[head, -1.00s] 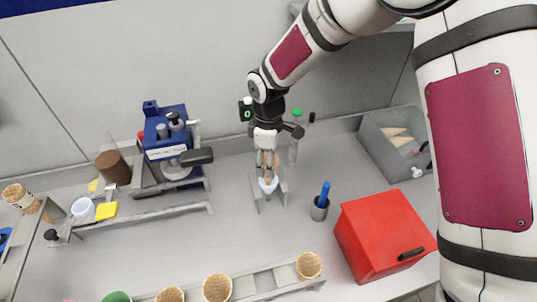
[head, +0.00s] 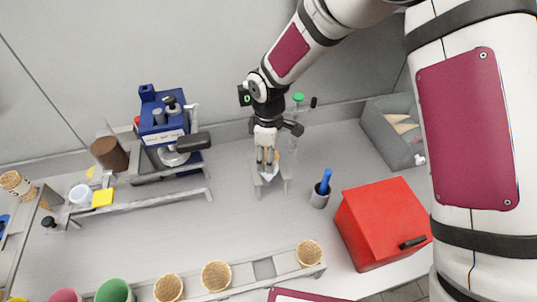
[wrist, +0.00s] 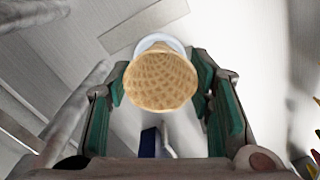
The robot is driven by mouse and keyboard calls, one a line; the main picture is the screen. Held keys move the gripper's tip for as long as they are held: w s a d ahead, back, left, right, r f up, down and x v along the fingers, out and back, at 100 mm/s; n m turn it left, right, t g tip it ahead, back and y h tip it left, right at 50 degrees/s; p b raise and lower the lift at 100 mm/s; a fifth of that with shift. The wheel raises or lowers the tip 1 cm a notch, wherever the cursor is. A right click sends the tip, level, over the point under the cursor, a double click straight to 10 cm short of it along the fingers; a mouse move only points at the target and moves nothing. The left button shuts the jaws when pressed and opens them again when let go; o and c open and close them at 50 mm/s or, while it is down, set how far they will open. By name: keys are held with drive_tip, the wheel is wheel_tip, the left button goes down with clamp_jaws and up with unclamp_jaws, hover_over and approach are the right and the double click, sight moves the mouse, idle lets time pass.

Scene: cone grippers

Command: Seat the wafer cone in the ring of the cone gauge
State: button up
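The wafer cone (wrist: 160,82) is tan with a waffle pattern. In the wrist view it lies between my fingers, its wide end towards the camera and its narrow end towards a pale ring (wrist: 174,44). My gripper (head: 267,162) is directly above the cone gauge (head: 286,184), a small grey stand on the counter. In the wrist view the green-padded fingers of my gripper (wrist: 160,78) appear to touch both sides of the cone. The cone overlaps the ring, but its tip is hidden, so how deep it sits cannot be told.
A rack (head: 240,278) with several cones runs along the front. A red box (head: 383,222) and a grey bin (head: 388,140) stand right. A cup with a blue handle (head: 320,195) is close to the gauge. A blue machine (head: 163,125) stands left.

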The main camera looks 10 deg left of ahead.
drive_tip(key=o, duration=0.5)
wheel_tip(320, 180, up, 12)
idle(0.4)
idle(0.7)
